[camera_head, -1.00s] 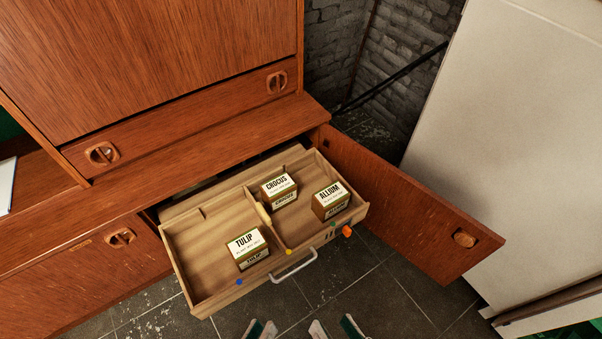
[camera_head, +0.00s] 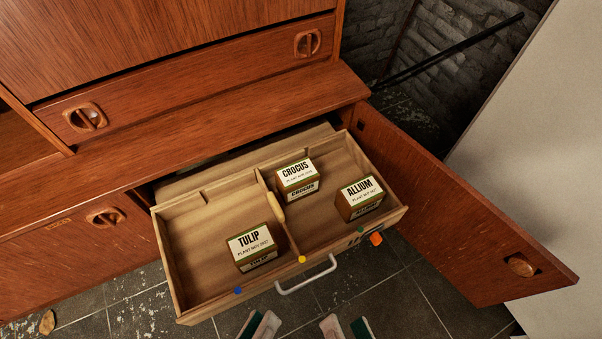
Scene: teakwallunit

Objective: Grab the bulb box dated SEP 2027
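Three bulb boxes stand in the pulled-out wooden drawer (camera_head: 200,215). The TULIP box (camera_head: 252,246) is at the front of the left compartment. The CROCUS box (camera_head: 297,179) is at the back of the right compartment. The ALLIUM box (camera_head: 360,197) is at its front right. Each has a pale label with a small planting date; TULIP seems to read NOV 2027, ALLIUM seems to read OCT 2027, and the CROCUS date is too small to read surely. My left gripper (camera_head: 259,325) and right gripper (camera_head: 345,327) show only as tips at the bottom edge, in front of the drawer, touching no box.
A white handle (camera_head: 306,278) is on the drawer front. Coloured knobs, blue (camera_head: 238,291), yellow (camera_head: 302,259) and orange (camera_head: 376,239), sit along the front edge. An open cabinet door (camera_head: 450,215) stands to the right. The cabinet body rises behind. Tiled floor lies clear in front.

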